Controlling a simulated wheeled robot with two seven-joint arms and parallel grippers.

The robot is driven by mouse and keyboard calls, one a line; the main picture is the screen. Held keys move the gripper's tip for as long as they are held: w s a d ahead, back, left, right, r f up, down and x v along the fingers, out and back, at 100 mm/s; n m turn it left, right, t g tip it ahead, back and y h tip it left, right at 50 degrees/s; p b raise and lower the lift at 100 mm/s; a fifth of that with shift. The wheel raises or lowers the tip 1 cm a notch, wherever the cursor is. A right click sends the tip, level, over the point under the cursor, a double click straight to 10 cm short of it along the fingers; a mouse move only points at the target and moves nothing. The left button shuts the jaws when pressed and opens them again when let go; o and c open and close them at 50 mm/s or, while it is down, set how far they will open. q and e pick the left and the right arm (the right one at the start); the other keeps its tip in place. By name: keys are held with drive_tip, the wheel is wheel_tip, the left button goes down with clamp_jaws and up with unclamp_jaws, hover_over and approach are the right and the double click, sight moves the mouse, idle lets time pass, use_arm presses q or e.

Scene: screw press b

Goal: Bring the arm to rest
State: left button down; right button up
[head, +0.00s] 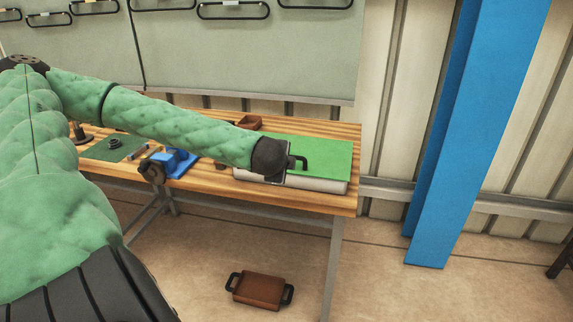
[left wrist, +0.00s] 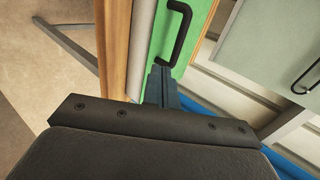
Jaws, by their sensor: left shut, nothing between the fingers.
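My left arm comes in from the left in the head view and reaches over the wooden workbench (head: 345,205). Its dark wrist hides most of the hand there. In the left wrist view my left gripper (left wrist: 162,72) is shut and empty, its fingers together. Just past the fingertips is the black handle (left wrist: 184,32) on a green top (left wrist: 163,40). In the head view this green top (head: 325,155) covers a pale base at the bench's right end, and its handle (head: 302,162) is right beside my wrist. I cannot tell whether fingers and handle touch. My right gripper is not in view.
A blue vise-like device (head: 178,162), a green mat (head: 108,148) and a small brown tray (head: 248,122) are on the bench. A brown handled box (head: 259,290) lies on the floor. A blue column (head: 465,130) stands at right. Grey cabinets hang behind. Floor right of the bench is clear.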

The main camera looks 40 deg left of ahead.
use_arm(q)
drive_tip(key=v, duration=0.2)
drive_tip(key=shift+s+d, duration=0.2)
drive_tip(key=shift+s, duration=0.1)
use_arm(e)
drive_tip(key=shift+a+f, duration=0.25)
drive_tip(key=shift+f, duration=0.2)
use_arm(q)
drive_tip(key=shift+f, duration=0.1)
